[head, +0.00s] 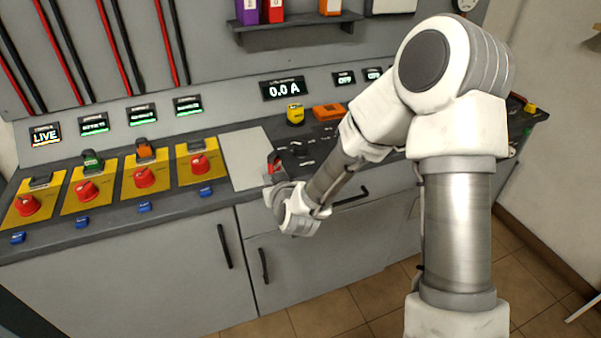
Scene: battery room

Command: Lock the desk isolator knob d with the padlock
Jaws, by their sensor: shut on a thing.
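Isolator knob d is probably the rightmost red knob (200,164) on its yellow plate (216,176); its letter is too small to read. A dark block (196,144) sits behind it. My gripper (274,168) is over the desk's front edge, to the right of knob d and apart from it. It is shut on a small red thing, likely the padlock (276,162). The fingers and wrist hide part of it, and its shackle cannot be made out.
More red knobs on yellow plates stand to the left, with a green block (92,161) and an orange block (145,151) behind two of them. A bare light panel (246,158) lies between knob d and my gripper. A yellow item (295,115) stands further back.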

